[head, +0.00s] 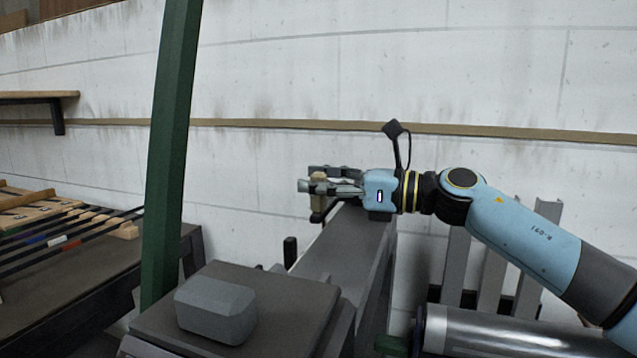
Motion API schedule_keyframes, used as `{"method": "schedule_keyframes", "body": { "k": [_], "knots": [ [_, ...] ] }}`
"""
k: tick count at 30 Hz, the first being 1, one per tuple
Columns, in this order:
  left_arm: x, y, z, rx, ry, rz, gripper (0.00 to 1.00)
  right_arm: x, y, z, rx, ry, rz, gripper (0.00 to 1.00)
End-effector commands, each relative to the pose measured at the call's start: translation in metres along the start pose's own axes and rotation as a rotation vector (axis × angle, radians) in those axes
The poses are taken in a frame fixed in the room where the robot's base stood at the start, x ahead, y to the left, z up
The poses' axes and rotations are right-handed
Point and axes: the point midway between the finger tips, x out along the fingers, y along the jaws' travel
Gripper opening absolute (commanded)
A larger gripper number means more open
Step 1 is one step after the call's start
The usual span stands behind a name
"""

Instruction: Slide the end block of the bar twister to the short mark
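My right gripper (313,181) reaches in from the right, above the far end of a long grey machine bed (350,240), which looks like part of the bar twister. The short mark cannot be made out. My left gripper is not in view.
A dark housing (285,305) with a grey faceted block (217,308) stands at the near end. A green post (172,150) rises left of it. A bench (70,275) with several bars is at left. A metal cylinder (490,331) lies at lower right.

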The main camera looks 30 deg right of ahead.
Motion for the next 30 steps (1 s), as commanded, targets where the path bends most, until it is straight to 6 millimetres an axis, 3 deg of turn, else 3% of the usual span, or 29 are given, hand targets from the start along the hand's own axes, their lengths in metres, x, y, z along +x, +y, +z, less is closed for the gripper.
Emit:
{"method": "schedule_keyframes", "body": {
  "k": [1,7,19,30],
  "knots": [
    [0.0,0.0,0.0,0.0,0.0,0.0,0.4,0.0,0.0,0.0,0.0,0.0,0.0,0.25],
    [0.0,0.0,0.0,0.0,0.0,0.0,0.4,0.0,0.0,0.0,0.0,0.0,0.0,0.0],
    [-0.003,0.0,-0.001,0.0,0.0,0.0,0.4,0.0,0.004,0.001,0.001,0.0,0.002,0.0],
    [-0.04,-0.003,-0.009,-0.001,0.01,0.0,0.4,0.0,0.085,0.002,0.005,0.001,0.005,0.0]
  ]
}}
